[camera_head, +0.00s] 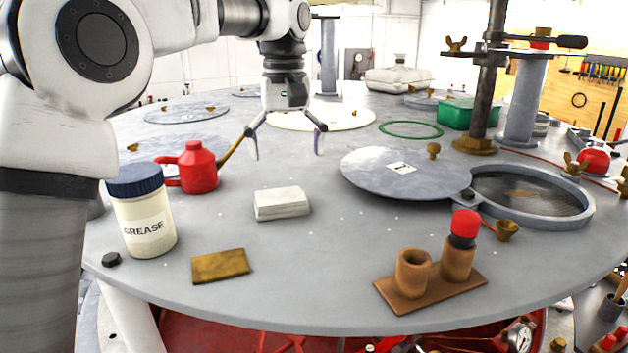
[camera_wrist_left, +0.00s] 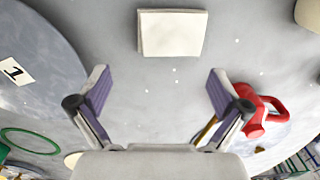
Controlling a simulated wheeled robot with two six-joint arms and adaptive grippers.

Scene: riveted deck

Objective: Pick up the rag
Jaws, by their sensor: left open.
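The rag is a folded white stack (camera_head: 282,203) lying flat on the grey round deck (camera_head: 330,270), near its middle. It also shows at the top of the left wrist view (camera_wrist_left: 172,33). My left gripper (camera_head: 285,156) points down above the deck, behind the rag in the head view, with its fingers spread and nothing between them. In the left wrist view the open fingers (camera_wrist_left: 158,82) are apart from the rag, which lies beyond the fingertips. My right gripper is in neither view.
A red oil can (camera_head: 198,168) stands left of the rag, with a grease jar (camera_head: 145,215) and a brown pad (camera_head: 220,265) nearer. A round lid (camera_head: 400,180), an open hatch (camera_head: 530,198) and a wooden cup holder (camera_head: 430,287) are right. Deck around the rag is clear.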

